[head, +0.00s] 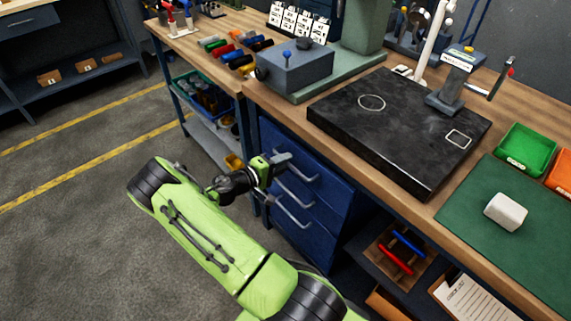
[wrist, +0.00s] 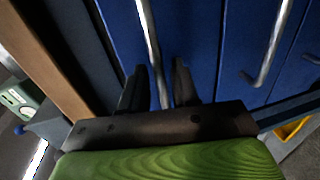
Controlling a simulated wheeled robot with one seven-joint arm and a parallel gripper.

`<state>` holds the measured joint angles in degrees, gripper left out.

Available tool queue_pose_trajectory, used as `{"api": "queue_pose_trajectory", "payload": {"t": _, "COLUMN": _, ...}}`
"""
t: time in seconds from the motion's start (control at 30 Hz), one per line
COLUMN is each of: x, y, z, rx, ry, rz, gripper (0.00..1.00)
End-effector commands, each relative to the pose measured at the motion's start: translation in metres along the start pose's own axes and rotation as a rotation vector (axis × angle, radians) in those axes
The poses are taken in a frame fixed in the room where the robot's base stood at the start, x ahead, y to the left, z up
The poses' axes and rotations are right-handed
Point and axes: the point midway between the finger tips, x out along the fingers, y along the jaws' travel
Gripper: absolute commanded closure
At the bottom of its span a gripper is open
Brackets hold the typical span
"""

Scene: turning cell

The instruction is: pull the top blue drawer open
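The top blue drawer (head: 327,174) is at the top of the blue cabinet under the bench, its front looking flush with the drawers below. It also shows in the wrist view (wrist: 190,30). Its pale bar handle (wrist: 149,35) runs between my gripper's two dark fingers in the wrist view. My gripper (wrist: 159,72) is open, with one finger on each side of the bar and visible gaps. In the head view my gripper (head: 285,158) is at the top handle (head: 308,179), partly covering it. Contact with the handle cannot be told.
Two more drawer handles, the middle one (head: 296,196) and the lower one (head: 291,217), sit just below. The wooden bench edge (head: 370,175) overhangs the drawers. A shelf with a red-handled and blue-handled tool (head: 395,258) is to the right. The floor (head: 70,250) at left is clear.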

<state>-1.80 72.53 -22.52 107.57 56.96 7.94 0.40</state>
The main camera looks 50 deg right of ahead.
Motion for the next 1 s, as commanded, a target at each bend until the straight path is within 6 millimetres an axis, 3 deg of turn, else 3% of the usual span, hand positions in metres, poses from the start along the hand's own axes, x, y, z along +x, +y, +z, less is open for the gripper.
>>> {"api": "queue_pose_trajectory", "payload": {"t": 0.13, "x": 0.0132, "y": -0.0003, "z": 0.0000, "rx": 0.000, "ry": 0.000, "rz": 0.000, "gripper": 0.70}}
{"api": "queue_pose_trajectory", "payload": {"t": 0.37, "x": 0.0141, "y": 0.0003, "z": -0.0001, "rx": -0.001, "ry": 0.000, "rz": -0.001, "gripper": 0.70}}
{"api": "queue_pose_trajectory", "payload": {"t": 0.57, "x": 0.0138, "y": 0.0002, "z": -0.0001, "rx": -0.001, "ry": 0.000, "rz": -0.001, "gripper": 0.99}}
{"api": "queue_pose_trajectory", "payload": {"t": 1.0, "x": 0.0094, "y": -0.0010, "z": -0.0004, "rx": -0.001, "ry": 0.002, "rz": -0.001, "gripper": 1.00}}
